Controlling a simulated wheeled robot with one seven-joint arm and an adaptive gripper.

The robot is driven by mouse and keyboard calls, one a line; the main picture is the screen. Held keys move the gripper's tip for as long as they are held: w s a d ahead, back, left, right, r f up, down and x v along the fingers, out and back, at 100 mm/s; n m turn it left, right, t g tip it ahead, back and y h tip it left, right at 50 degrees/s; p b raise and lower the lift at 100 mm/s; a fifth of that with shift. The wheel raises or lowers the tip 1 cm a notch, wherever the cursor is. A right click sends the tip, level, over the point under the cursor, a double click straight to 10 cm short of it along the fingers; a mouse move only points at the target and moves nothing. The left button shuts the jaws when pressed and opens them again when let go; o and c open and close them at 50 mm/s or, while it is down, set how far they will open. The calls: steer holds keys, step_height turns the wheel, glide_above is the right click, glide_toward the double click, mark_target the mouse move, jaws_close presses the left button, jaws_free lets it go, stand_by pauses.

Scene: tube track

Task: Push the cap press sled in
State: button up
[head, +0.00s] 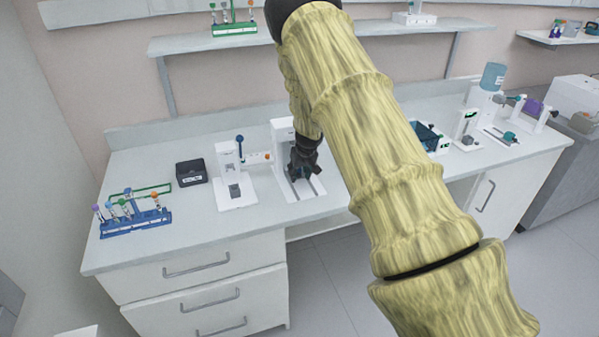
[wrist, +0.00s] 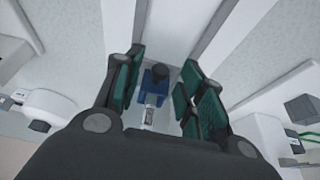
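The cap press (head: 283,131) is a white stand on the bench with two grey rails on its base. My gripper (head: 303,170) is low over this base and hides most of the sled in the head view. In the wrist view, a blue block with a dark round knob, seemingly the sled (wrist: 155,84), sits on the white base between the rails. My gripper (wrist: 163,60) is open, with its green-padded fingers on either side of the block. I cannot tell whether either finger touches it.
A second white press (head: 228,175) with a blue-knobbed lever stands left of the cap press. A black box (head: 191,172) and a blue tube rack (head: 135,222) are further left. A dark teal bin (head: 427,137) is to the right. The bench front is clear.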

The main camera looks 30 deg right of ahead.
steer(key=shift+f, duration=0.25)
jaws_close()
